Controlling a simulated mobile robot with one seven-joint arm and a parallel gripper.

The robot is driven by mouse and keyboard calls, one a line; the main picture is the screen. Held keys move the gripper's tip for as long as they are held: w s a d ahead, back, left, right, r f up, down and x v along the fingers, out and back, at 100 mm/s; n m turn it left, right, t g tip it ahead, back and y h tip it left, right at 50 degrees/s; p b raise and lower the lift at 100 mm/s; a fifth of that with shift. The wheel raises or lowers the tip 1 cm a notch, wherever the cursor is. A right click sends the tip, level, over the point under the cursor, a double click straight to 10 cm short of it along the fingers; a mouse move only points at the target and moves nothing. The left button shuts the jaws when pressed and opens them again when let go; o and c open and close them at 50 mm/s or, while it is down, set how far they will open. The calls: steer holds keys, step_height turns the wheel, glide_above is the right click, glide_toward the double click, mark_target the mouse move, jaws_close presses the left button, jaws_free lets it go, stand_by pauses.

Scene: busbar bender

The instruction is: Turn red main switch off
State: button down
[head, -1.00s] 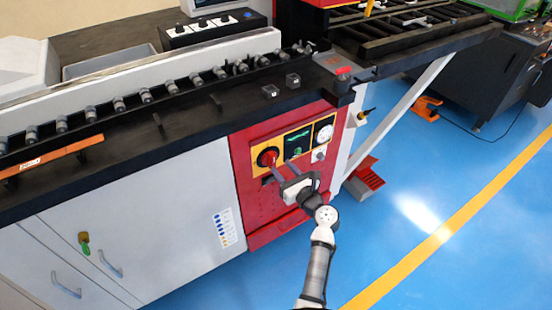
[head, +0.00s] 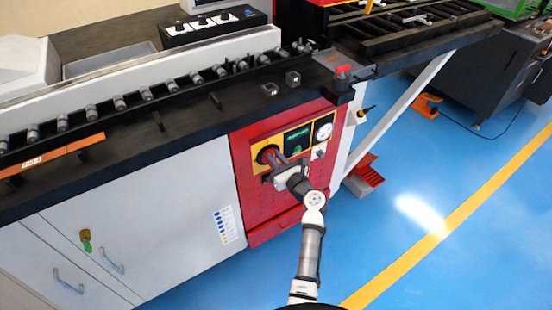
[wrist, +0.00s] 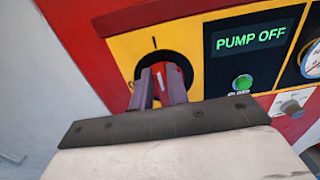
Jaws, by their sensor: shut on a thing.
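The red main switch (wrist: 158,72) is a rotary knob on a black round plate in a yellow panel on the red cabinet front. In the head view the switch plate (head: 266,154) is at the left of the panel, partly covered by my fingers. My gripper (wrist: 163,80) is shut on the red knob, one finger on each side of it. It also shows in the head view (head: 276,160), reaching the panel from the lower right. Much of the knob and lower plate is hidden by my gripper.
Right of the switch, a display (wrist: 250,42) reads "PUMP OFF", with a green button (wrist: 242,82) below and a gauge (head: 324,131) beyond. A small grey knob (wrist: 291,108) sits lower right. The black bench edge overhangs the panel.

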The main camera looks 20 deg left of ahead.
mark_target(263, 160)
steer(key=shift+f+n, duration=0.1)
steer(key=shift+n, duration=0.2)
steer(key=n+b, duration=0.3)
steer(key=n, duration=0.1)
steer(key=s+a+f+n+b, duration=0.1)
steer(key=n+b, duration=0.3)
steer(key=s+f+n+b, duration=0.1)
steer(key=n+b, duration=0.2)
steer(key=n, duration=0.2)
steer(key=shift+a+b, duration=0.2)
steer(key=shift+b, duration=0.2)
steer(key=n+b, duration=0.3)
steer(key=n, duration=0.1)
steer(key=shift+f+b, duration=0.3)
steer(key=shift+b, duration=0.05)
steer(key=shift+n, duration=0.3)
steer(key=c, duration=1.4)
jaws_free()
steer(key=shift+o, duration=0.2)
